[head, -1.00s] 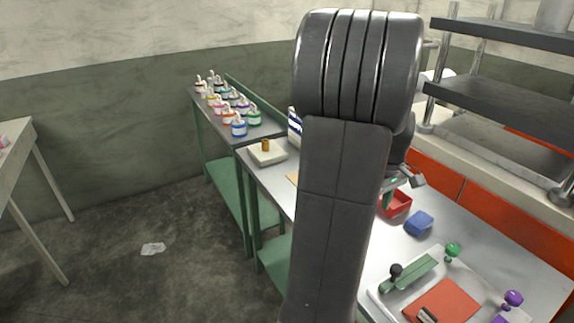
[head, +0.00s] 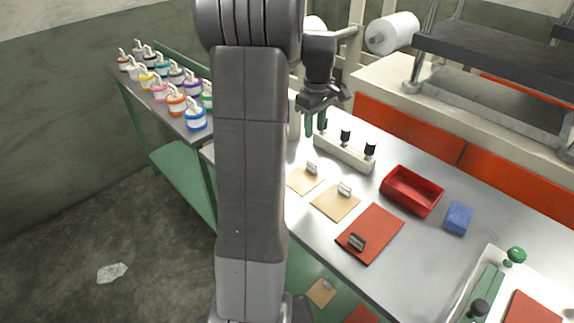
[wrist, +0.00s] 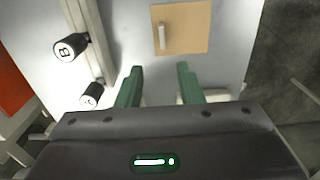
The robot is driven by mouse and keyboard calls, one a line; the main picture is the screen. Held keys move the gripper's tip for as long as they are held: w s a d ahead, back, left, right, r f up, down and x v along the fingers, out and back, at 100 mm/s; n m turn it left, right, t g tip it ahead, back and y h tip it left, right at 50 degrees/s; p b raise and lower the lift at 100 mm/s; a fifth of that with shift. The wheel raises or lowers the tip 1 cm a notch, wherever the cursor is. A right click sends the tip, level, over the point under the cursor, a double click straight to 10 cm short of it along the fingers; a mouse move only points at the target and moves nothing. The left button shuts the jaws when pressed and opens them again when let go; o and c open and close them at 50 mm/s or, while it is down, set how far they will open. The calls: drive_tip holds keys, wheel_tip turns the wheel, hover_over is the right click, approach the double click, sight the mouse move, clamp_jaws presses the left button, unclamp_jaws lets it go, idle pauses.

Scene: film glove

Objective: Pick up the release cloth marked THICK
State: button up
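Two tan sheets with pale clips lie on the grey metal table in the head view, a left one (head: 304,179) and a right one (head: 336,203). A red sheet (head: 372,232) with a dark clip lies to their right. I cannot read the word THICK on any of them. One tan sheet (wrist: 188,32) with a white clip shows at the top of the wrist view, beyond my fingertips. My gripper (wrist: 160,70) is open and empty, its green fingers apart above the table. In the head view my gripper (head: 315,122) hangs near the pale rack.
A pale rack (head: 343,152) with black-topped pegs stands behind the sheets; its pegs (wrist: 71,47) show B and C. A red bin (head: 411,192), a blue block (head: 458,218) and a tray with a green tool (head: 484,292) are right. Several paint pots (head: 195,119) stand left.

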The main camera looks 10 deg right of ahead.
sight(311, 161)
wheel_tip(311, 161, down, 8)
drive_tip(key=shift+f, duration=0.2)
drive_tip(key=shift+s+a+f+p, duration=0.15)
drive_tip(key=shift+f+p, duration=0.4)
drive_tip(key=shift+f, duration=2.2)
drive_tip(key=shift+c, duration=0.4)
clamp_jaws()
